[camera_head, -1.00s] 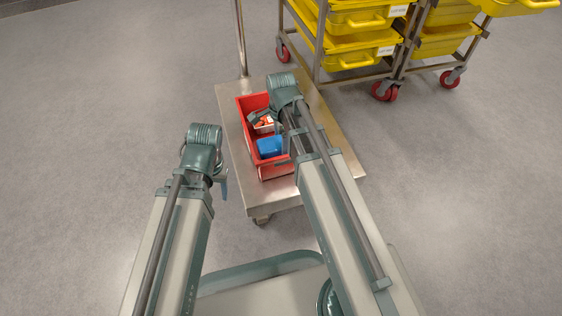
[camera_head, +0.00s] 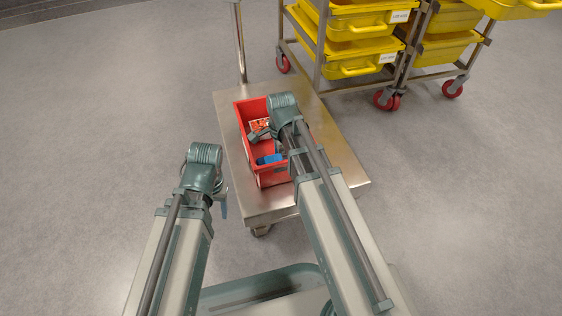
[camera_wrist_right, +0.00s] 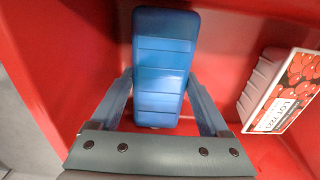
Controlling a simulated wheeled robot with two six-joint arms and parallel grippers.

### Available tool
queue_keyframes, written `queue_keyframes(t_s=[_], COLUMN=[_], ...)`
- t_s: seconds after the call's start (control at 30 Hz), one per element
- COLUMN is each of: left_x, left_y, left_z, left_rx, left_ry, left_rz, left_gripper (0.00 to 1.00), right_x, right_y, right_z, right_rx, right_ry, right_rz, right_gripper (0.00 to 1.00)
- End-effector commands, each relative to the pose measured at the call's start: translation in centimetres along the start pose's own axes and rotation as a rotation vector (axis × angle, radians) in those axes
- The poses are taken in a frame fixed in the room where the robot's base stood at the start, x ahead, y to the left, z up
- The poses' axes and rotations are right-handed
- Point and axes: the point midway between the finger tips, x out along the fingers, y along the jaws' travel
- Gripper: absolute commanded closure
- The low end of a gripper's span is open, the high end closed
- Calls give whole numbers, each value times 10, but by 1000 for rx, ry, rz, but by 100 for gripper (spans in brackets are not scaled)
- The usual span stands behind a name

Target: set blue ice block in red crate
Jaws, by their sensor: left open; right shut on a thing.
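The red crate (camera_head: 243,127) stands on a metal cart, and its red walls fill much of the right wrist view (camera_wrist_right: 75,40). The blue ice block (camera_head: 268,160) is inside the crate's near part. In the right wrist view the block (camera_wrist_right: 162,60) lies between the fingers of my right gripper (camera_wrist_right: 161,92), which is shut on it. Whether the block touches the crate floor is unclear. In the head view my right arm partly covers the block and the crate's right side. My left gripper (camera_head: 222,203) is open and empty, left of the cart.
A box with a red-and-white label (camera_head: 259,126) is in the crate's far part; it shows right of the block in the wrist view (camera_wrist_right: 278,92). The cart top (camera_head: 335,160) is bare right of the crate. A rack with yellow bins (camera_head: 360,58) stands behind.

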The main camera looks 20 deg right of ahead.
Motion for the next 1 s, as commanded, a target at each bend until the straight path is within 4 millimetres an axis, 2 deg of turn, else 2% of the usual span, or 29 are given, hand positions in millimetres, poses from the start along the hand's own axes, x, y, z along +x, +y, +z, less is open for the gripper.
queue_keyframes(t_s=[0.17, 0.2, 0.3, 0.67, 0.87, 1.0], left_x=[4, 3, 3, -1, -15, -33], left_y=[0, 0, 0, 0, -2, -3], left_z=[0, 0, 0, 0, 1, 2], left_rx=[0, 0, 0, 0, 0, 0], left_ry=[0, 0, 0, 0, -1, -2], left_rz=[0, 0, 0, 0, 0, 0], left_gripper=[43, 43, 43, 43, 43, 43], right_x=[4, 3, 3, -1, -15, -33], right_y=[0, 0, 0, 0, 0, 0], right_z=[0, 0, 0, 0, 0, 0], right_rx=[0, 0, 0, 0, 0, 0], right_ry=[0, 0, 0, 0, 0, 0], right_rz=[0, 0, 0, 0, 0, 0], right_gripper=[100, 17, 0, 0, 0, 0])
